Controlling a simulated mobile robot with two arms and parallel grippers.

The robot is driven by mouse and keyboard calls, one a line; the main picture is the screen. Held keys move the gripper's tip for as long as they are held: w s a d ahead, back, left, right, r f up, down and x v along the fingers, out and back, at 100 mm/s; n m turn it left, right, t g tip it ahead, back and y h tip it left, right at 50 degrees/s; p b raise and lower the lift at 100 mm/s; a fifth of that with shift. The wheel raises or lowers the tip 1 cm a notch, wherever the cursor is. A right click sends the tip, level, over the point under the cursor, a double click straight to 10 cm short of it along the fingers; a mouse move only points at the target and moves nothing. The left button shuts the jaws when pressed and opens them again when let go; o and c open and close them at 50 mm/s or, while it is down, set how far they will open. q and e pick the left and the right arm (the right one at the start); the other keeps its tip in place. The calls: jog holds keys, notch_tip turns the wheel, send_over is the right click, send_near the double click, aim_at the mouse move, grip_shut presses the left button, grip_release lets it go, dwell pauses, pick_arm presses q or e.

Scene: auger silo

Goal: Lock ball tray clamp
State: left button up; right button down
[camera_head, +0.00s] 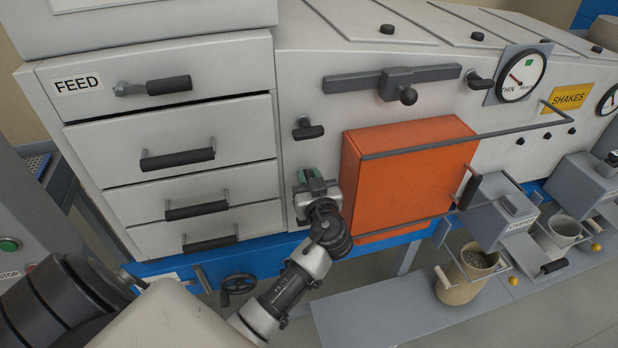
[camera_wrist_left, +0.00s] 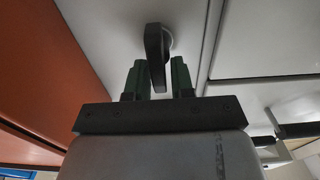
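My left gripper (camera_head: 308,178) is at the pale panel between the drawer stack and the orange door. In the left wrist view its green fingers (camera_wrist_left: 157,78) stand apart on either side of a dark lever (camera_wrist_left: 156,50), which sticks out from the pale panel. A gap shows beside the lever, so the gripper does not look shut on it. In the head view the gripper hides what is directly behind it. A small dark handle (camera_head: 309,129) sits on the panel just above. No label tells which lever is the ball tray clamp. My right gripper is out of view.
The orange door (camera_head: 415,180) with its rails is close on the right. Drawers (camera_head: 165,160) with dark bar handles are on the left. A bucket (camera_head: 468,275) stands at the lower right, and a gauge (camera_head: 521,75) is at the upper right.

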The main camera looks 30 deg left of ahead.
pick_arm(q)
grip_shut()
